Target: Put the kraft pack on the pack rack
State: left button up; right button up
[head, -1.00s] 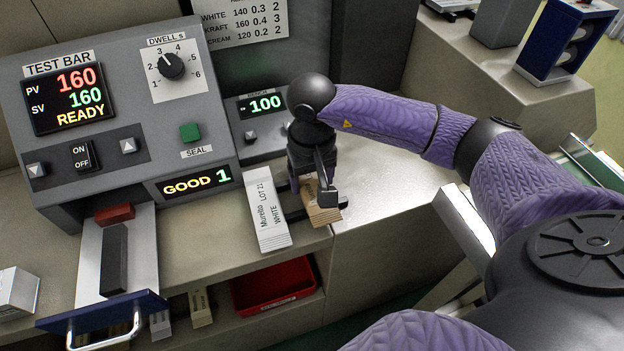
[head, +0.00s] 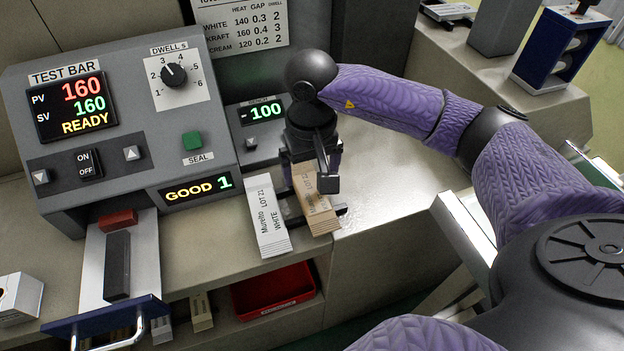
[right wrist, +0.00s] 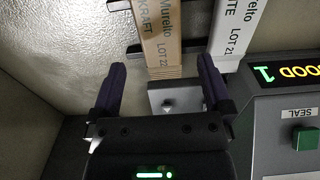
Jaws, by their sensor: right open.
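The kraft pack (head: 316,209), brown and marked LOT 22 in the right wrist view (right wrist: 160,40), lies on the dark bars of the pack rack (head: 342,209). It is beside the white pack (head: 267,216), roughly parallel to it. My right gripper (head: 311,172) is open at the back end of the kraft pack. In the right wrist view its two fingers (right wrist: 160,66) stand apart on either side of the pack's near end, with gaps on both sides. The gripper hides part of the pack in the head view. My left gripper is not in view.
The test bar machine (head: 120,120) stands at left, with its blue-handled drawer (head: 108,318) at the front. The bench unit (head: 262,120) is behind the rack. A red bin (head: 273,290) sits on the shelf below. The bench right of the rack (head: 385,180) is clear.

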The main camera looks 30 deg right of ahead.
aim_at(312, 192)
notch_tip(312, 192, up, 7)
jog(key=p, duration=0.1)
jog(key=shift+f, duration=0.15)
